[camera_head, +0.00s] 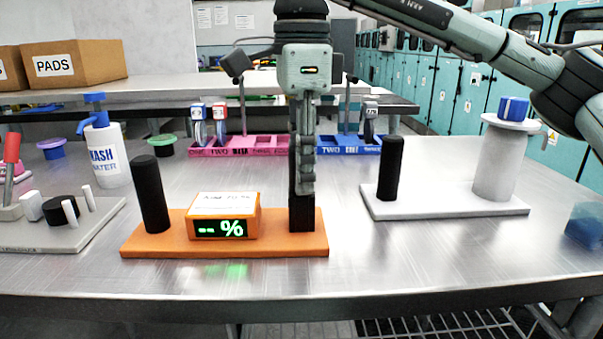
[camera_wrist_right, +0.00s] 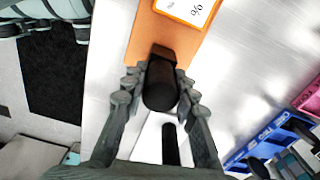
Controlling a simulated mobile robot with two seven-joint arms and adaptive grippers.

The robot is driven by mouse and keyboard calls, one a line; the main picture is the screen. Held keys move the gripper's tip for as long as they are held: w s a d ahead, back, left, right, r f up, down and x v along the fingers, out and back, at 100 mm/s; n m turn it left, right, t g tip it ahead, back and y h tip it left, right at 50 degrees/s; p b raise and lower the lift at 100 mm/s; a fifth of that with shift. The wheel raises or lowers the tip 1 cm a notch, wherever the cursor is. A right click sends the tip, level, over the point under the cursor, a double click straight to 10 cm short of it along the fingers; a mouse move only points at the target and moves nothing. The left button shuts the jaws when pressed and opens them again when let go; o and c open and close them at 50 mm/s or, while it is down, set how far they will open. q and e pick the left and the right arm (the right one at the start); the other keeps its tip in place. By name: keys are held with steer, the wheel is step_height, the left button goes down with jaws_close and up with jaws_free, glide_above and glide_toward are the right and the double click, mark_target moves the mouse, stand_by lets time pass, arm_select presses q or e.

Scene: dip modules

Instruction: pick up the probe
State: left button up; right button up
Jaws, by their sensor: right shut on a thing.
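The probe is a black upright piece (camera_head: 301,215) at the right end of the orange base (camera_head: 175,243). My right gripper (camera_head: 305,180) comes down over it from above and is shut on it, hiding its upper part. In the right wrist view the probe (camera_wrist_right: 162,85) shows as a black cylinder between the two fingers, with a black block (camera_wrist_right: 163,52) beside it on the orange base. The probe still appears down at the base. An orange meter (camera_head: 223,216) with a green "-- %" display sits on the same base. My left gripper is not in view.
A black post (camera_head: 152,195) stands on the base's left end. To the right, a white base (camera_head: 450,203) carries another black post (camera_head: 390,168) and a grey cylinder (camera_head: 494,165). Pink (camera_head: 265,146) and blue (camera_head: 350,145) trays stand behind. A wash bottle (camera_head: 105,155) is at left.

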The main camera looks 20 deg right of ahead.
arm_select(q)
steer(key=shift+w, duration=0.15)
arm_select(e)
jaws_close()
steer(key=shift+r, duration=0.3)
step_height(320, 180, up, 5)
steer(key=shift+f, duration=0.1)
step_height(320, 180, up, 4)
steer(key=shift+p, duration=0.75)
steer(key=shift+r, duration=0.3)
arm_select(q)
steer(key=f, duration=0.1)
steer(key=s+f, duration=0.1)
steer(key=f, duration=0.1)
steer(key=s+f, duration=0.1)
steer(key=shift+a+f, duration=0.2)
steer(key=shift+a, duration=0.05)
arm_select(e)
steer(key=shift+f, duration=0.15)
